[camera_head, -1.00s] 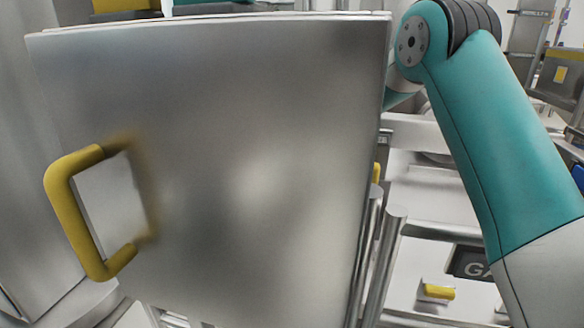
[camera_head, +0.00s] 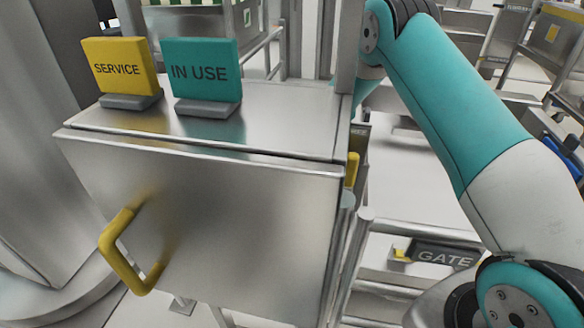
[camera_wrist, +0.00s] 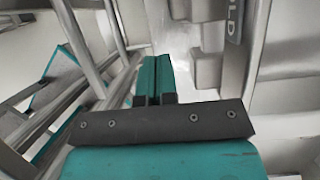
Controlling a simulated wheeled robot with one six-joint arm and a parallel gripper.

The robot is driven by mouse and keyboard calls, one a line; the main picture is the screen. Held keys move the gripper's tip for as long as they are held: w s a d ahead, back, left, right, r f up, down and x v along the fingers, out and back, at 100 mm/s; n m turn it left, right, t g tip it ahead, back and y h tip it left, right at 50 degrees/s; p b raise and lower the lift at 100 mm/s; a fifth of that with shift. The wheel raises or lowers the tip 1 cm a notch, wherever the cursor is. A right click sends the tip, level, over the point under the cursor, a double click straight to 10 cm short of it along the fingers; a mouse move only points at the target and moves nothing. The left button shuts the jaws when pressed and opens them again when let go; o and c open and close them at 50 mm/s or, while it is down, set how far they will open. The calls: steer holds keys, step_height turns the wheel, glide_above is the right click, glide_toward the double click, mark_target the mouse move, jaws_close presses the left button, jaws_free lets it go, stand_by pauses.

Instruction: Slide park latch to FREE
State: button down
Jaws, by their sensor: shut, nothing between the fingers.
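In the wrist view my gripper (camera_wrist: 155,68) has its two teal fingers together, with nothing between them. Beyond and to the right of the fingertips are grey stepped blocks (camera_wrist: 207,68) on a pale surface. A dark plate (camera_wrist: 235,18) near the top right shows letters that read "OLD", partly cut off. I cannot tell which part is the park latch, and no "FREE" marking is readable. The fingers look apart from the blocks, though contact is hard to judge. The head view shows my arm at the right, but not the fingertips.
In the head view a metal cabinet (camera_head: 240,215) with a yellow handle (camera_head: 122,255) fills the left and middle. A yellow SERVICE sign (camera_head: 118,66) and a teal IN USE sign (camera_head: 200,72) stand on it. A GATE plate (camera_head: 445,257) and rails (camera_head: 352,265) are right of it.

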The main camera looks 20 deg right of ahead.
steer(key=w+a+f+b, duration=0.1)
steer(key=w+a+f, duration=0.2)
steer(key=a+f, duration=0.2)
steer(key=shift+w+f, duration=0.2)
steer(key=shift+w, duration=0.05)
